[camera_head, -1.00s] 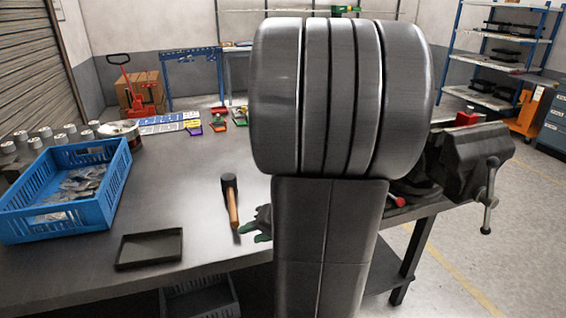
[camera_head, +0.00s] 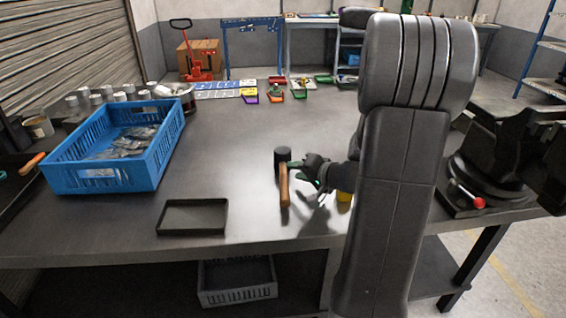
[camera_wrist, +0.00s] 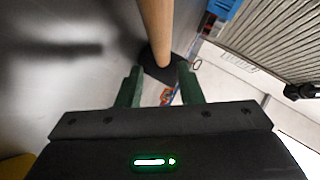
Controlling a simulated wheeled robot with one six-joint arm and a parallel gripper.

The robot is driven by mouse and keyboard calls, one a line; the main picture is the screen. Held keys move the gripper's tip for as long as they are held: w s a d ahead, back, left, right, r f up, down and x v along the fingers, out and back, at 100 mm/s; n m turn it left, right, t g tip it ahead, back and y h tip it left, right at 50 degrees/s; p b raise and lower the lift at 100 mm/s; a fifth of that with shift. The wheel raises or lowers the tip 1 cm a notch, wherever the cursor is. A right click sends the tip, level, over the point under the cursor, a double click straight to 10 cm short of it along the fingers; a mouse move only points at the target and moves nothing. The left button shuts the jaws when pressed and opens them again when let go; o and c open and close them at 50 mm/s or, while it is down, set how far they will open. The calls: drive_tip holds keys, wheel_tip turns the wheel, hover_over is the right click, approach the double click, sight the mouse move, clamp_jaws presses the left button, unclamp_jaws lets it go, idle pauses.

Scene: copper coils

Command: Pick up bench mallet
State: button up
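The bench mallet has a black head (camera_head: 283,155) and a wooden handle (camera_head: 285,188). It is near the front middle of the dark workbench, handle toward the front edge. My black gripper (camera_head: 303,173) with green fingers is just right of the mallet, close to the handle. In the wrist view the green fingers of my gripper (camera_wrist: 160,88) are apart. The mallet's handle (camera_wrist: 156,25) crosses the top of that view, and its dark head (camera_wrist: 163,71) shows between and beyond the fingertips. I cannot tell whether the fingers touch it.
A black shallow tray (camera_head: 192,232) lies left of the mallet. A blue crate (camera_head: 92,182) with small packets is further left. Coloured bins (camera_head: 275,95) stand at the back. A vise (camera_head: 490,165) is at the right. A partly hidden yellow object (camera_head: 344,197) lies beside my gripper.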

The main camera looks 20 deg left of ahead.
sight(286, 169)
drive_tip(key=x, duration=0.5)
drive_tip(key=shift+s+a, duration=0.15)
drive_tip(key=shift+c, duration=0.4)
clamp_jaws()
